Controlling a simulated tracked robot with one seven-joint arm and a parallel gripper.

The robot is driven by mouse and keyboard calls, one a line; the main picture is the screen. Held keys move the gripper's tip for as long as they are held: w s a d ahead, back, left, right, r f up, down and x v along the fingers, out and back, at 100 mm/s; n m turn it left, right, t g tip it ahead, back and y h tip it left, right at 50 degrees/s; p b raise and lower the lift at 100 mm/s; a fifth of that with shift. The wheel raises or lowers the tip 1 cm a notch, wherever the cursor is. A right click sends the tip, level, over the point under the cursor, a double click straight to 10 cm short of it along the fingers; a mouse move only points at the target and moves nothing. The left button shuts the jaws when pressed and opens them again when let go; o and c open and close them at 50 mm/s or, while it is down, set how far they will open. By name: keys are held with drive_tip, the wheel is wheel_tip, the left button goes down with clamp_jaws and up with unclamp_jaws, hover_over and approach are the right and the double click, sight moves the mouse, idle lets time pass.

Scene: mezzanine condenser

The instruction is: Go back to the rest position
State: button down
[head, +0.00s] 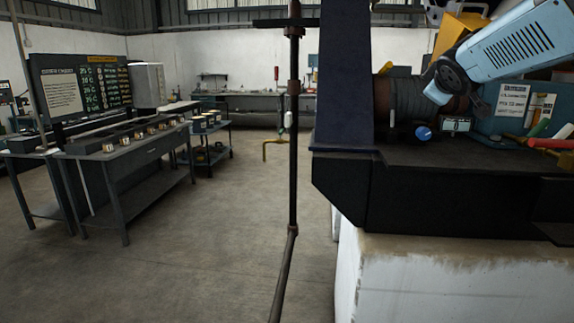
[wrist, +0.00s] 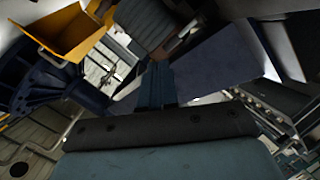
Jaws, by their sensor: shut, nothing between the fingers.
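My gripper (wrist: 158,80) shows in the wrist view as narrow blue-grey fingers close together, above a dark cross bar. It is shut and empty. It points toward a space with a dark blue slanted panel on the right and a ribbed dark cylinder above. No object touches the fingertips that I can make out.
A dark blue post (head: 345,75) and machine bed (head: 450,205) on a white block fill the right. A workbench (head: 130,145) is left. Open concrete floor (head: 215,250) lies between.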

drive_tip(key=s+a+f+m+g+y, duration=0.2)
drive_tip(key=s+a+f+m+g, duration=0.2)
drive_tip(key=s+f, duration=0.5)
drive_tip(key=s+a+f+m+g+y, duration=0.2)
drive_tip(key=s+a+f, duration=0.6)
drive_tip(key=s, duration=0.8)
wheel_tip(320, 180, down, 3)
drive_tip(key=m+g, duration=0.2)
drive_tip(key=shift+s+r+g, duration=0.2)
drive_tip(key=shift+s+g, duration=0.1)
drive_tip(key=c, duration=1.8)
unclamp_jaws()
drive_tip(key=shift+c, duration=0.2)
